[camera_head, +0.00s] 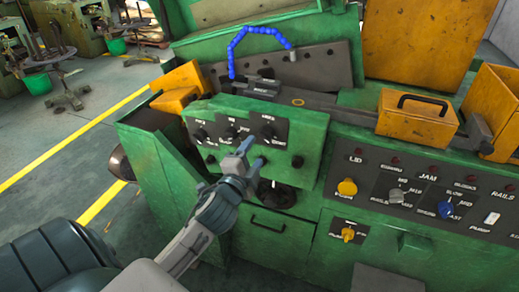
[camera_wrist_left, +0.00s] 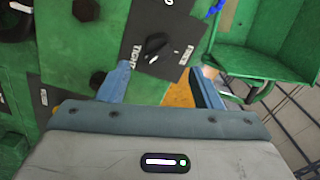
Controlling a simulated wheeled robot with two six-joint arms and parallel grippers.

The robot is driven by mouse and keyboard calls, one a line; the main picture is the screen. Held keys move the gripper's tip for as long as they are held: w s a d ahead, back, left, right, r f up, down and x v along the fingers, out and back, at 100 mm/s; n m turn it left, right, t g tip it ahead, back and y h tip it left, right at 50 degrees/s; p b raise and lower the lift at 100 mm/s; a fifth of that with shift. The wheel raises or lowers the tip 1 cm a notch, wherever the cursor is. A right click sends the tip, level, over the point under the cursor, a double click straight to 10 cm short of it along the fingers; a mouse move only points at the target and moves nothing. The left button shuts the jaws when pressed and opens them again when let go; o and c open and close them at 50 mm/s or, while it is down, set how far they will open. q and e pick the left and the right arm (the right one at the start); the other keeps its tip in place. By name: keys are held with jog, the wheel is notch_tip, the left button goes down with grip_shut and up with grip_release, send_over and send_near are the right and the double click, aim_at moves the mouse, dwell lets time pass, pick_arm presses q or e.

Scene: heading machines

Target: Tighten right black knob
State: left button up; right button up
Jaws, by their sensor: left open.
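A green box (camera_head: 315,128) on the machine's front carries a dark panel with a row of three black knobs. The right black knob (camera_head: 268,131) is at the row's right end. My left gripper (camera_head: 251,155) is in front of the panel, below and left of that knob, with its fingers apart and nothing between them. In the left wrist view, the gripper (camera_wrist_left: 160,86) is open. A black knob (camera_wrist_left: 155,45) with labels "TIGHT" and "FREE" lies ahead of the fingers, clear of them; I cannot tell which of the row it is. My right gripper is not in view.
A large black knob (camera_head: 275,195) is below the box. A panel with a yellow knob (camera_head: 347,187) and a blue knob (camera_head: 446,209) is at right. A blue hose (camera_head: 257,32) arches above, and a yellow case (camera_head: 416,117) sits on the ledge. Open floor lies left.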

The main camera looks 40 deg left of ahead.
pick_arm(q)
jog(key=v, duration=0.2)
jog(key=shift+s+d, duration=0.15)
jog(key=shift+s, duration=0.15)
